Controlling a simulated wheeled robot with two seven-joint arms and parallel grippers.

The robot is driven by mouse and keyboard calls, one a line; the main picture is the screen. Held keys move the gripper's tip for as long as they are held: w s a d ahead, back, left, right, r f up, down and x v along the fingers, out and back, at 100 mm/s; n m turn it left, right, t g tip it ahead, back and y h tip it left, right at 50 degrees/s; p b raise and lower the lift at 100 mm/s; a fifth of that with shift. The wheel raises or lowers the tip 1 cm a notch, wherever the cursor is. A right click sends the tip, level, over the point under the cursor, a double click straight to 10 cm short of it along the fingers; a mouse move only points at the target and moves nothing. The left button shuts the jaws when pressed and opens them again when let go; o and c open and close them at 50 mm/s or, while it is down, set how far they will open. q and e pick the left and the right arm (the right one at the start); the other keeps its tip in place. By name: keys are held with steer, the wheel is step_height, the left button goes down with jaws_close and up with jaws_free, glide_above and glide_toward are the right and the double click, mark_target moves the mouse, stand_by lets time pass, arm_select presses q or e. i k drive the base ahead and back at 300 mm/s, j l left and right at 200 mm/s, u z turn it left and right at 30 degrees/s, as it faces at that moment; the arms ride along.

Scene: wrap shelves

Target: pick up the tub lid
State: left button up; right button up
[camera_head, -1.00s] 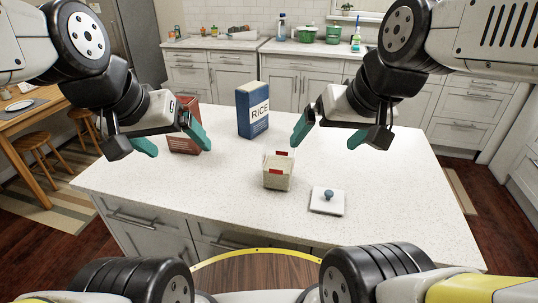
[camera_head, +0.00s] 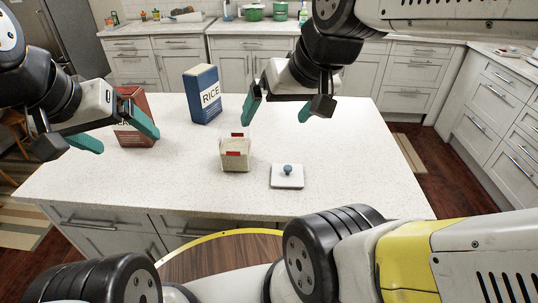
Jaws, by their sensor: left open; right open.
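The tub lid (camera_head: 287,181) is a white square plate with a blue-grey knob on top. It lies flat on the white island counter, to the right of the tub. The tub (camera_head: 235,154) is clear, with red clips and pale contents, and it stands upright without a lid on it. My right gripper (camera_head: 280,112) is open and empty, above the counter and beyond the tub and lid in the picture. My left gripper (camera_head: 126,140) is open and empty, in front of the red-brown box at the left.
A blue rice box (camera_head: 203,94) stands at the back of the island counter (camera_head: 340,150). A red-brown box (camera_head: 135,120) stands at the left, partly hidden by my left gripper. The counter right of the lid is clear. Green pots (camera_head: 254,12) stand on the far worktop.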

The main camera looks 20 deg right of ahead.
mark_target(284, 175)
steer(key=k+j+z, duration=0.15)
steer(key=j+z, duration=0.2)
steer(key=k+j+z, duration=0.3)
steer(key=i+j, duration=0.05)
steer(key=i, duration=0.05)
